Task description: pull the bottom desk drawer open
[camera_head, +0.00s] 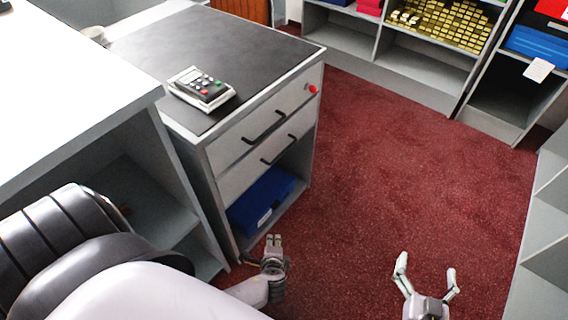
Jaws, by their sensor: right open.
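The grey desk (220,55) has two stacked light grey drawers with black bar handles. The bottom drawer (240,176) sits flush under the top drawer (232,145) and looks shut. Its handle (279,150) is in clear view with nothing touching it. My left gripper (273,240) is low, in front of the desk's lower edge and below the handle, apart from it. Its fingertips show close together, but I cannot tell whether it is open or shut. My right gripper (427,266) is open and empty over the carpet, right of the desk.
A blue box (262,198) lies in the open compartment under the drawers. A card terminal (201,88) sits on the desk top. A white counter (70,70) stands at the left, close to my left arm. Shelves (425,85) line the back. Red carpet (400,165) is clear between.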

